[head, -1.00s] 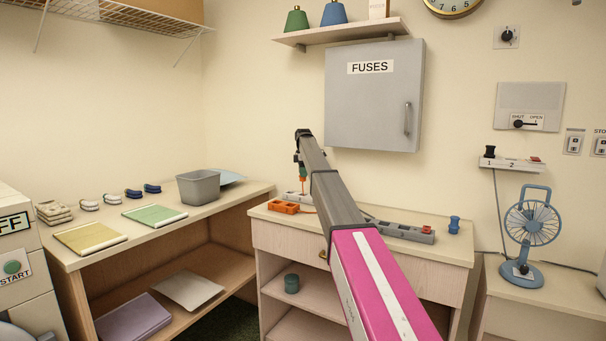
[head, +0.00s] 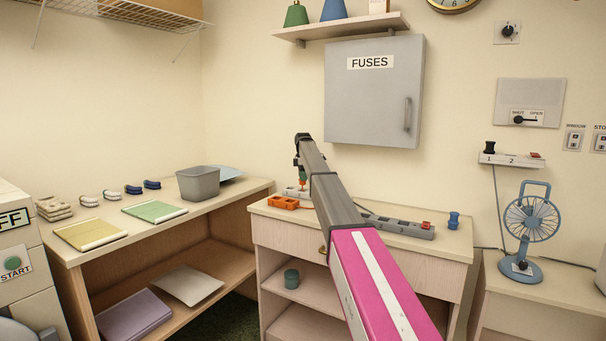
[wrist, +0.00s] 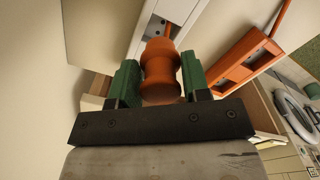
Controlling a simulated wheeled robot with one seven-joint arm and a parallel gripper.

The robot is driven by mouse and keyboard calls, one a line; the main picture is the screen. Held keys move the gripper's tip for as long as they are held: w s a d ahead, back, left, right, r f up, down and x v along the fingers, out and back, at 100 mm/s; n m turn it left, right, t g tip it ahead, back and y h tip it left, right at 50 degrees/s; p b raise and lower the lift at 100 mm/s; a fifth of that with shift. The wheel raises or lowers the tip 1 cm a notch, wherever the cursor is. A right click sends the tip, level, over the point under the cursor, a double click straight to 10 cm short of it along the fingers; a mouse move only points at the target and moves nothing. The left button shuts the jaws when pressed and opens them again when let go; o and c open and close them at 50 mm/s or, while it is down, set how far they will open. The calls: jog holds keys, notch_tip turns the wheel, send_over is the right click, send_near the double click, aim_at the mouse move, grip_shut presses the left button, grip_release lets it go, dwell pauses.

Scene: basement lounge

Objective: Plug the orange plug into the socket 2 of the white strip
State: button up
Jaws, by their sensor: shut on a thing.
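My gripper (wrist: 160,86) is shut on the orange plug (wrist: 160,68), with a green finger on each side of it. In the head view my gripper (head: 301,172) points down over the white strip (head: 290,191) at the back of the drawer cabinet's top. The orange plug (head: 302,184) shows as a small orange bit under the fingers, at or just above the strip. In the wrist view the white strip (wrist: 172,14) lies past the plug, with a dark-holed socket visible. The plug hides part of the strip. I cannot tell whether the plug touches it, and no socket numbers are readable there.
An orange strip (head: 283,203) lies close in front of the white strip. A grey strip (head: 398,227) with a red switch and a blue spool-shaped object (head: 453,221) are to the right. A wall strip (head: 512,160) marked 1 and 2 holds a black plug, above a fan (head: 530,225).

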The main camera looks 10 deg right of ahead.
aim_at(303, 183)
jog(key=shift+f, duration=2.3)
jog(key=o, duration=1)
jog(key=shift+o, duration=0.2)
jog(key=shift+r, duration=0.1)
notch_tip(303, 183, up, 11)
jog(key=shift+f, duration=0.2)
